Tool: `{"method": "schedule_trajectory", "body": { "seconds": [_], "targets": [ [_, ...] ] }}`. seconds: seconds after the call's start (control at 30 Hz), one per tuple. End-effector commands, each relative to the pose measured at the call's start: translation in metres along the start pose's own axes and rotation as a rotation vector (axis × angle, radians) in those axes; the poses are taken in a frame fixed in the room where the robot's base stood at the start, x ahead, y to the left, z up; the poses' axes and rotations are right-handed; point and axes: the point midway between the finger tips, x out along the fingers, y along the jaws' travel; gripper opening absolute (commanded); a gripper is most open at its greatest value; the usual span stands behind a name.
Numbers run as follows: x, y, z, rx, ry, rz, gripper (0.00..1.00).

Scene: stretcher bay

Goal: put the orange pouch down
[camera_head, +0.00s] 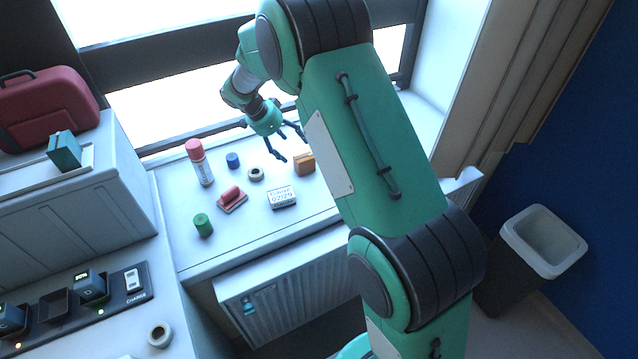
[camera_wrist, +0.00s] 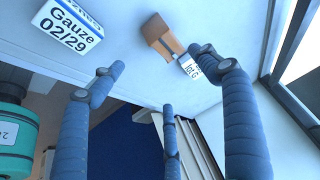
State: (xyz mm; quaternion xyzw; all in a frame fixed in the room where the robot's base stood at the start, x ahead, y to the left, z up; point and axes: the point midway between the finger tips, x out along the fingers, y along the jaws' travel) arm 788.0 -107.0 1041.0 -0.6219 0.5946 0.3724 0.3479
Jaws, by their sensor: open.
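The orange pouch (camera_head: 304,163) sits on the white counter near its right side, below the window. In the wrist view the pouch (camera_wrist: 160,36) shows as an orange-brown block beyond the fingertips, with a white label partly behind one finger. My gripper (camera_head: 294,149) is open and empty, just to the left of and above the pouch in the head view. In the wrist view its fingers (camera_wrist: 157,62) are spread, with clear space between them and nothing held. I cannot tell if a fingertip touches the pouch.
On the counter (camera_head: 262,235) stand a white gauze box (camera_head: 281,197), tape roll (camera_head: 255,174), blue cylinder (camera_head: 233,160), pink-capped bottle (camera_head: 200,164), red block-like item (camera_head: 232,199) and green cylinder (camera_head: 203,226). A bin (camera_head: 540,243) stands on the floor at right.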

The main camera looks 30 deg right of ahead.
Motion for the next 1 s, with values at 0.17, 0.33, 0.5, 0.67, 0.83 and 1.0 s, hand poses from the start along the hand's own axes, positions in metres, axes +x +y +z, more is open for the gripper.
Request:
{"method": "schedule_trajectory", "body": {
  "seconds": [0.17, 0.33, 0.5, 0.67, 0.83, 1.0],
  "targets": [
    [-0.042, 0.022, -0.015, -0.081, -0.032, -0.029, 0.76],
    [-0.088, 0.055, -0.03, -0.196, -0.069, -0.067, 0.76],
    [-0.13, 0.093, -0.041, -0.316, -0.102, -0.114, 0.76],
    [-0.166, 0.132, -0.049, -0.429, -0.127, -0.166, 0.76],
    [-0.2, 0.175, -0.054, -0.55, -0.145, -0.228, 0.76],
    [-0.228, 0.219, -0.056, -0.671, -0.153, -0.296, 0.76]
  ]
}}
